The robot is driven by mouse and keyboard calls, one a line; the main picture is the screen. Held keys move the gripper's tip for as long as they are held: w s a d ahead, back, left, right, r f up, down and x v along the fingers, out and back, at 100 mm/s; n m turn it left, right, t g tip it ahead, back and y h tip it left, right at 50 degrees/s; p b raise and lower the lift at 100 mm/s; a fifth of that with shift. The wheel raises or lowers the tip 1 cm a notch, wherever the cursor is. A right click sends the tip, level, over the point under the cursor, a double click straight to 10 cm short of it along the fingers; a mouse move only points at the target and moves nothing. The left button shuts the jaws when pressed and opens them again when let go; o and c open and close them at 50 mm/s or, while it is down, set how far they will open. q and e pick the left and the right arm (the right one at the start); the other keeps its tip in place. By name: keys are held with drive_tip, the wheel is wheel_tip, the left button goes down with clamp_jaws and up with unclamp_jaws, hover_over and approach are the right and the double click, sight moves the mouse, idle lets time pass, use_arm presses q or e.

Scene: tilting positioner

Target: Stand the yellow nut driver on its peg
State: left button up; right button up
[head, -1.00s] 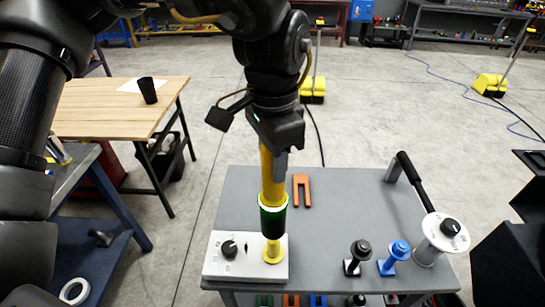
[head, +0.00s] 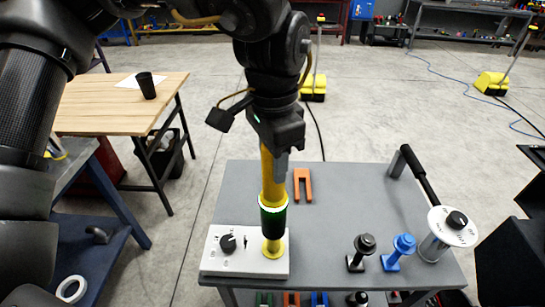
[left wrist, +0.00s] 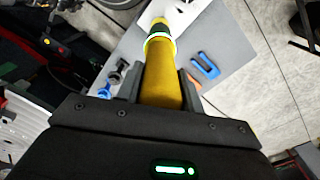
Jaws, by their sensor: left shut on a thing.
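The yellow nut driver (head: 273,178) has a long yellow shaft with a bright green-white ring and a dark lower end. My left gripper (head: 272,150) is shut on its upper part and holds it about upright. The driver also runs out between the fingers in the left wrist view (left wrist: 163,85). Its dark end is at the yellow peg (head: 273,248), whose round flange shows on the white block (head: 222,266). The driver hides the peg's top, so I cannot tell whether they touch. My right gripper is not seen.
The grey table (head: 345,225) carries an orange fork (head: 302,186), a black peg piece (head: 360,252), a blue one (head: 398,252) and a lever with a white dial (head: 453,226) at the right. The block bears a black knob (head: 228,243). A blue fork (left wrist: 205,65) shows in the wrist view.

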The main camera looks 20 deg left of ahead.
sight(273, 191)
use_arm(q)
drive_tip(key=shift+f, duration=0.1)
drive_tip(key=shift+f+b, duration=2.3)
drive_tip(key=shift+f, duration=0.2)
drive_tip(key=shift+f+b, duration=1.45)
drive_tip(key=shift+b, duration=0.05)
drive_tip(key=o, duration=1.7)
drive_tip(key=shift+c, duration=0.2)
